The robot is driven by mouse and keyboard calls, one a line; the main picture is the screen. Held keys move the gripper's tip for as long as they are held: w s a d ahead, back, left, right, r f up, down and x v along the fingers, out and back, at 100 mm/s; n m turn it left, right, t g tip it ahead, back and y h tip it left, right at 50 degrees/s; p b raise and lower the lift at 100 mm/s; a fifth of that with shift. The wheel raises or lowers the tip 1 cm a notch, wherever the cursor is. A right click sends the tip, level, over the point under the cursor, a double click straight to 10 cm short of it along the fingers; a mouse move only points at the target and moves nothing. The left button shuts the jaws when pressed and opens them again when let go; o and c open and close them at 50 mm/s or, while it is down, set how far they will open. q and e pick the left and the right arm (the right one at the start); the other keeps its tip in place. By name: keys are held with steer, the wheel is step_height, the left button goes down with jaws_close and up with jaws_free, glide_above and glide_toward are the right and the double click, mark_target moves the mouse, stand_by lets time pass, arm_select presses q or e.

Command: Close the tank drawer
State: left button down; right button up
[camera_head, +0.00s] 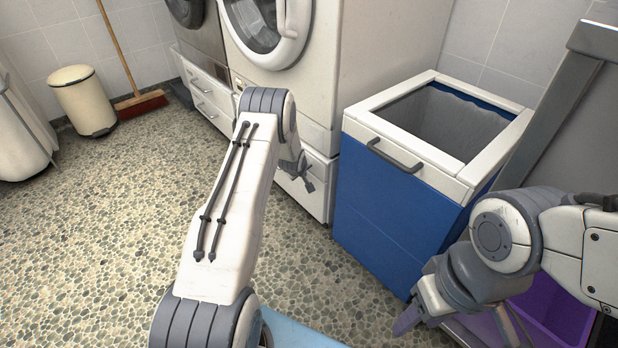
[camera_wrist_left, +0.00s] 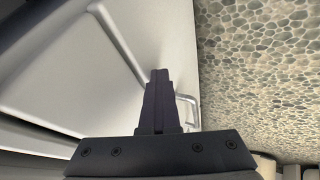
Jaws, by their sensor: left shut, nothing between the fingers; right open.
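The drawer (camera_head: 318,200) is a white front low under the nearer white machine, partly hidden behind my left arm in the head view. I cannot tell how far it stands out. In the left wrist view, a white panel (camera_wrist_left: 120,95) with a light bar handle (camera_wrist_left: 190,100) fills the left and middle. My left gripper (camera_head: 304,174) is at the drawer front, with its fingers shut and empty. In the left wrist view its dark fingers (camera_wrist_left: 160,78) lie over the panel, beside the handle; contact is unclear. My right gripper (camera_head: 455,325) is open and empty at the lower right.
A blue hamper (camera_head: 385,205) with a white rim and dark handle stands right of the machine. A purple bin (camera_head: 560,310) is behind my right arm. Farther left are a cream bin (camera_head: 84,100), a broom (camera_head: 140,103) and other drawers (camera_head: 207,95). The pebbled floor at left is clear.

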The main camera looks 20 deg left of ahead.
arm_select(q)
steer(key=shift+w+d, duration=0.15)
steer(key=shift+w, duration=0.15)
steer(key=shift+r, duration=0.1)
